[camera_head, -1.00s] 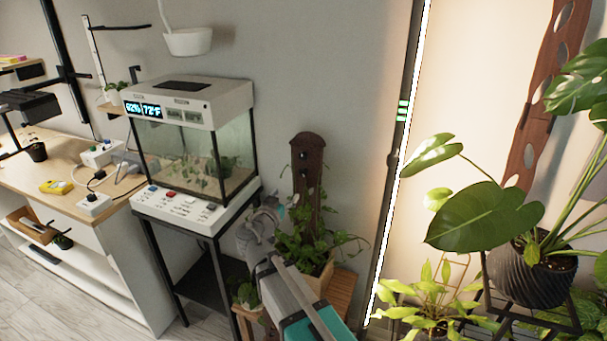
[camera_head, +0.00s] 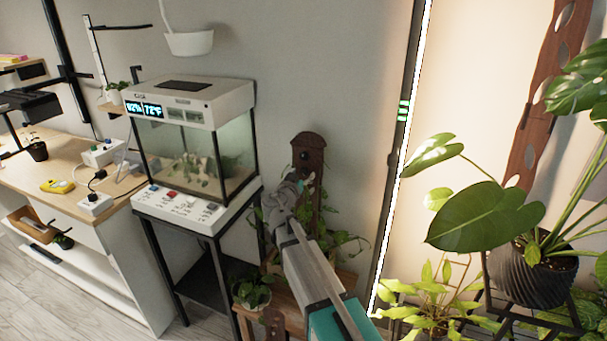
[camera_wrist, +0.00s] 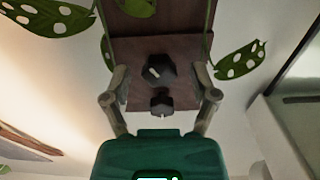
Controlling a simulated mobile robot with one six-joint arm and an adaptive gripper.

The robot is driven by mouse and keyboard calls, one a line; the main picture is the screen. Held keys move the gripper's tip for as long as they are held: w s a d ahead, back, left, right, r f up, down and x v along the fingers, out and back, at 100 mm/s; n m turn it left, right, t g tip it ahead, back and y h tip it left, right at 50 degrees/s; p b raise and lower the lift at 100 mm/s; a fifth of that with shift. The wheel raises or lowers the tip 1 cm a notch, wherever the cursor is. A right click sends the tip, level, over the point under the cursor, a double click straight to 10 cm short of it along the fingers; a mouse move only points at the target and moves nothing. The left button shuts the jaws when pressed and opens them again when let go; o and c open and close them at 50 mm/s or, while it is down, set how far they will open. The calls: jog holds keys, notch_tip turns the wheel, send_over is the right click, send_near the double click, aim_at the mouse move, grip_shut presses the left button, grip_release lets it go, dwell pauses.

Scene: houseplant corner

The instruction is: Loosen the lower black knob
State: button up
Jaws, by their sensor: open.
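A dark wooden post (camera_head: 308,146) with a rounded top stands against the wall. Its upper black knob (camera_head: 304,155) shows in the head view; the lower one is hidden behind my gripper (camera_head: 296,188). In the wrist view, which appears upside down, two black knobs show on the brown wood. The lower black knob (camera_wrist: 158,70) looks larger, with a pale mark, and lies between the open fingertips of my gripper (camera_wrist: 160,72), with gaps on both sides. The upper knob (camera_wrist: 161,103) lies nearer the gripper's palm in the picture.
Leafy plants (camera_head: 335,240) grow around the post's foot. Perforated leaves (camera_wrist: 240,60) hang near my fingers in the wrist view. A glass terrarium (camera_head: 190,150) stands to the left, and a tall light strip (camera_head: 404,150) to the right.

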jog(key=shift+w+d, duration=0.2)
jog(key=shift+w, duration=0.2)
grip_shut()
